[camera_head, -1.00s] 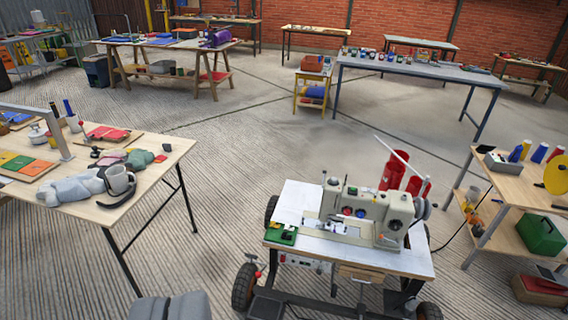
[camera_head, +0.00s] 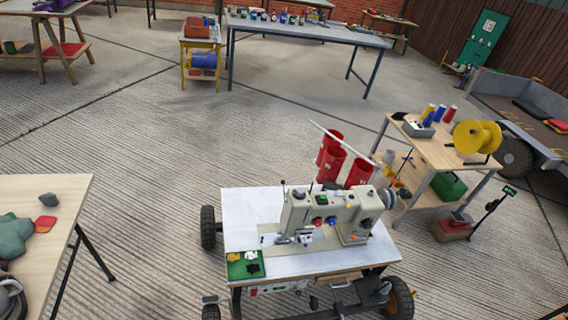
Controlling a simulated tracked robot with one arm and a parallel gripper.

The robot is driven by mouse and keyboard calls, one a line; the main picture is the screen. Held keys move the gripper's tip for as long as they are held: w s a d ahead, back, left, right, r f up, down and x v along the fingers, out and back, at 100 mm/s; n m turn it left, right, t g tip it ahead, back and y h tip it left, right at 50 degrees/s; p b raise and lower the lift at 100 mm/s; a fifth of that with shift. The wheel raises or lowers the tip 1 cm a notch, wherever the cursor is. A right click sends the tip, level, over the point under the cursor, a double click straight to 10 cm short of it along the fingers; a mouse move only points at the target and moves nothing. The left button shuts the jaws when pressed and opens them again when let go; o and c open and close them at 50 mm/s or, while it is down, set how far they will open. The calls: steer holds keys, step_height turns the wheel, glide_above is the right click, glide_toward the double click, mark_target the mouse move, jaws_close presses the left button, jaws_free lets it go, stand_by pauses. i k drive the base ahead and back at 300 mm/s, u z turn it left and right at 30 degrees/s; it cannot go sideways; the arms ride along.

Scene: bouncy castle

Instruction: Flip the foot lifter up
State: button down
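A beige sewing machine (camera_head: 328,203) stands on a white-topped wheeled cart (camera_head: 245,207) right of the picture's centre, in the lower half. Its needle and foot area (camera_head: 291,239) is at the left end of the machine, above a pale plate. The foot lifter is too small to make out at this distance. My gripper is not in view.
A green tray (camera_head: 244,265) with small parts lies on the cart's front left corner. A wooden table (camera_head: 60,190) is at left, a shelf table (camera_head: 440,150) at right. Concrete floor (camera_head: 140,150) is open between.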

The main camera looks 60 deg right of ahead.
mark_target(282, 181)
steer(key=z, duration=0.55)
steer(key=i, duration=0.9)
steer(key=z, duration=0.8)
steer(key=k, duration=0.85)
steer(key=z, duration=0.15)
steer(key=i, duration=0.95)
steer(key=u, duration=0.05)
